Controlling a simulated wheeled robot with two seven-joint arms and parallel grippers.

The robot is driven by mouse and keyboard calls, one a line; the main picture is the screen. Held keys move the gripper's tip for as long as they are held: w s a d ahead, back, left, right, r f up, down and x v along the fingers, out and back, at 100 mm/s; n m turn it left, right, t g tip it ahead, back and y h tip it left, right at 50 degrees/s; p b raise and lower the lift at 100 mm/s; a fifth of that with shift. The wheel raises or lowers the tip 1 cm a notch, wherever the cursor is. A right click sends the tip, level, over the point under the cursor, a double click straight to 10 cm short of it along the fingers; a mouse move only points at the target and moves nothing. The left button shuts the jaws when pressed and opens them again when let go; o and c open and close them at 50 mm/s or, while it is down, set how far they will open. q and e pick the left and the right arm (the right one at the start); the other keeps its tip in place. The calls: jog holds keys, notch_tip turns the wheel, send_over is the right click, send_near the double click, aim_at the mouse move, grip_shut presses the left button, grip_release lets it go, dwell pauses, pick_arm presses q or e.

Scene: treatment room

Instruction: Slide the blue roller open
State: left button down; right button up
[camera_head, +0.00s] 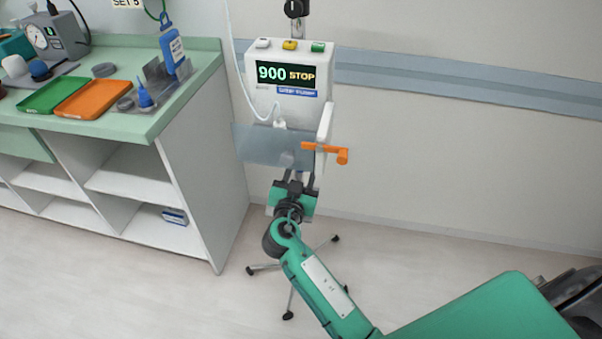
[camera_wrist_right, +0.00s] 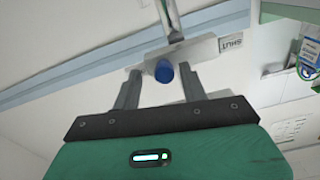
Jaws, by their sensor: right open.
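The blue roller (camera_wrist_right: 164,71) shows in the right wrist view as a short round end below a pale plate lettered SHUT (camera_wrist_right: 232,45). My right gripper (camera_wrist_right: 160,76) is open, with one finger on each side of the roller; I cannot tell whether either touches it. In the head view my right gripper (camera_head: 297,178) is up under the front of the white pump (camera_head: 287,105), whose display reads 900 STOP. The roller cannot be made out there. My left gripper is out of view.
A translucent grey flap (camera_head: 258,146) and an orange lever (camera_head: 330,152) are close above the right gripper. A green-topped counter (camera_head: 140,123) with a green tray (camera_head: 50,93) and an orange tray (camera_head: 92,98) stands left. Floor right of the pump stand is clear.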

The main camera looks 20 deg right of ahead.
pick_arm(q)
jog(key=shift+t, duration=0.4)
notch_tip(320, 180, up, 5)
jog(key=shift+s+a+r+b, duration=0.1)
jog(key=shift+b, duration=0.95)
pick_arm(e)
jog(key=v, duration=1.3)
jog(key=shift+s, duration=0.1)
